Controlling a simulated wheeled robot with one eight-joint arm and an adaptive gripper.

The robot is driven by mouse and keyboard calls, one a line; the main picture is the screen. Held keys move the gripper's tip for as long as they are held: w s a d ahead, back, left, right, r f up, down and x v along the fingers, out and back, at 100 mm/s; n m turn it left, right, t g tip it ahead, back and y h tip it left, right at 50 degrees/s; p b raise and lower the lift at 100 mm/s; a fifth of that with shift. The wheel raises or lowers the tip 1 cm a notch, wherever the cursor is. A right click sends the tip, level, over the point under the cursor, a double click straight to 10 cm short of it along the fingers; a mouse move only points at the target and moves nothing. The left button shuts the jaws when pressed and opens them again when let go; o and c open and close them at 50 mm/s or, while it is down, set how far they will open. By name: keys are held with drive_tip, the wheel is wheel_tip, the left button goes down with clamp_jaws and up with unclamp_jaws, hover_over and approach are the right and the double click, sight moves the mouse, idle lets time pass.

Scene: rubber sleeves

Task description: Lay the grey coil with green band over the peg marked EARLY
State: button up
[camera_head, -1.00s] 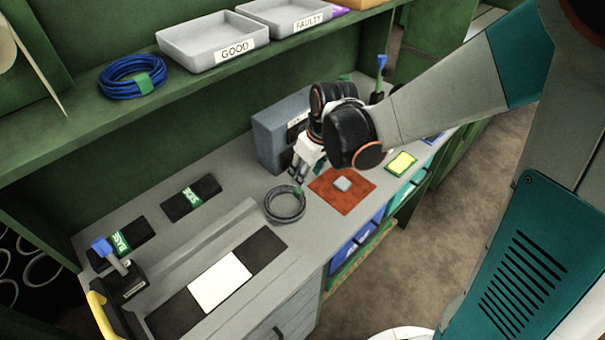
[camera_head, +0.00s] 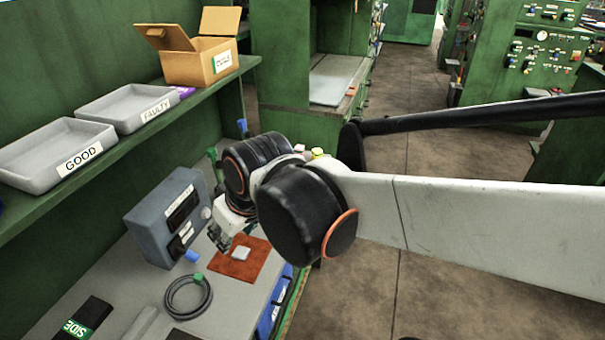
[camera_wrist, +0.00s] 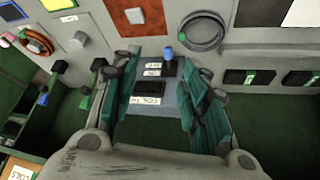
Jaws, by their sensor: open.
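The grey coil (camera_head: 207,300) with its green band (camera_head: 198,277) lies flat on the bench, left of and nearer than the red mat. It also shows at the top of the wrist view (camera_wrist: 184,36). My gripper (camera_head: 222,240) is above the bench between the grey box and the mat, apart from the coil. In the wrist view my fingers (camera_wrist: 165,72) are spread and hold nothing. A green-topped post (camera_head: 212,154) and a blue-topped post (camera_head: 242,125) stand behind my wrist. I cannot read EARLY on either; their lower parts are hidden.
A grey box (camera_head: 150,235) with a blue knob stands beside my gripper. The red mat (camera_head: 262,262) bears a small pale block. GOOD (camera_head: 30,180) and FAULTY (camera_head: 100,105) trays and an open carton (camera_head: 190,70) sit on the shelf above.

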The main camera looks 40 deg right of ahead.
drive_tip(key=s+d+r+m+t, duration=0.1)
drive_tip(key=s+d+m, duration=0.1)
drive_tip(key=s, duration=0.3)
drive_tip(key=shift+s+d+r, duration=0.2)
drive_tip(key=shift+r, duration=0.2)
drive_tip(key=shift+o, duration=1.3)
drive_tip(key=shift+s+d+h, duration=0.1)
drive_tip(key=shift+s+h, duration=0.1)
drive_tip(key=shift+h, duration=0.1)
drive_tip(key=o, duration=0.9)
drive_tip(key=shift+t, duration=0.3)
drive_tip(key=shift+o, duration=1.3)
drive_tip(key=shift+w+r, duration=0.1)
drive_tip(key=shift+w, duration=0.05)
drive_tip(key=n+g+b, duration=0.2)
drive_tip(key=n+g, duration=0.5)
drive_tip(key=n, duration=1.7)
hover_over(199, 275)
drive_tip(key=f, duration=2.1)
drive_tip(key=shift+a+f, duration=0.1)
drive_tip(key=shift+a, duration=0.15)
drive_tip(key=shift+d+f+b, duration=0.2)
drive_tip(key=shift+f+b, duration=1.05)
drive_tip(key=shift+f, duration=1.35)
